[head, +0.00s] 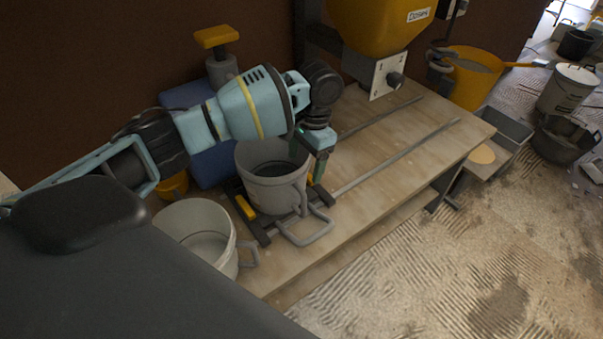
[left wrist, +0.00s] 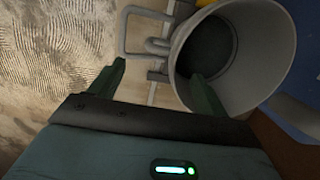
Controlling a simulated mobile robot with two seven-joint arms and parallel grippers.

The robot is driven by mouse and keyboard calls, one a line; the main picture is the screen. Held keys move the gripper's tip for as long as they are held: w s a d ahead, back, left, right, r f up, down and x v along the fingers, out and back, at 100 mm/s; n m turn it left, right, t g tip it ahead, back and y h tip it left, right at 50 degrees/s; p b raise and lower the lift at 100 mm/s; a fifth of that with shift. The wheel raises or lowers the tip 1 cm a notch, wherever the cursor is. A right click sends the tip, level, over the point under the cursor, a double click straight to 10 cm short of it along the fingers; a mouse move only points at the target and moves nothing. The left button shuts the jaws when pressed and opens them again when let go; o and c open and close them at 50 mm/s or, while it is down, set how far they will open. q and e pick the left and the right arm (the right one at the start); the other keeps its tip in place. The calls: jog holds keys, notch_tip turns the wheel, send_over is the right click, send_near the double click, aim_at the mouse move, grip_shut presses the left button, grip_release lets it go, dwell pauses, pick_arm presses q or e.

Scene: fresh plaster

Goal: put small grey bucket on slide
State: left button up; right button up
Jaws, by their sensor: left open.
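A grey bucket (head: 272,187) stands upright on the slide's carriage (head: 247,208), which sits on two metal rails (head: 395,158) along the wooden table. It also shows in the left wrist view (left wrist: 243,82), with its open mouth facing the camera. My left gripper (head: 314,163) is at the bucket's right rim, pointing down. Its fingers (left wrist: 157,72) are open. In the left wrist view one finger overlaps the bucket's mouth and the other is outside it; contact cannot be told. A second grey bucket (head: 231,257) with a side handle stands at the table's near left.
A yellow hopper (head: 372,30) hangs above the rails' far end. The table (head: 420,165) is clear right of the carriage. A yellow bucket (head: 470,85) stands beyond the table.

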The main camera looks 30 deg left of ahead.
pick_arm(q)
notch_tip(320, 180, up, 2)
jog(key=shift+w+r, duration=0.1)
jog(key=shift+w, duration=0.05)
dwell(0.4)
jog(key=s+d+f+m+t+h, duration=0.1)
jog(key=s+d+f+t+h, duration=0.15)
jog(key=s+d+f, duration=0.6)
jog(key=s+d+f+t+h, duration=0.2)
jog(key=s+d+f+h, duration=0.3)
jog(key=d+f, duration=0.55)
jog(key=s+a+f+n+t+y, duration=0.1)
jog(key=s+a+f, duration=0.2)
jog(key=s, duration=0.6)
jog(key=s+a+f+n+t+y, duration=0.1)
jog(key=s+a, duration=0.3)
jog(key=s, duration=0.6)
jog(key=s+a+f+n+t+y, duration=0.1)
jog(key=s+a+f, duration=0.3)
jog(key=s, duration=0.5)
jog(key=shift+s+f+n+t+y, duration=0.3)
jog(key=shift+s+n+t+y, duration=0.1)
jog(key=shift+t+y, duration=0.35)
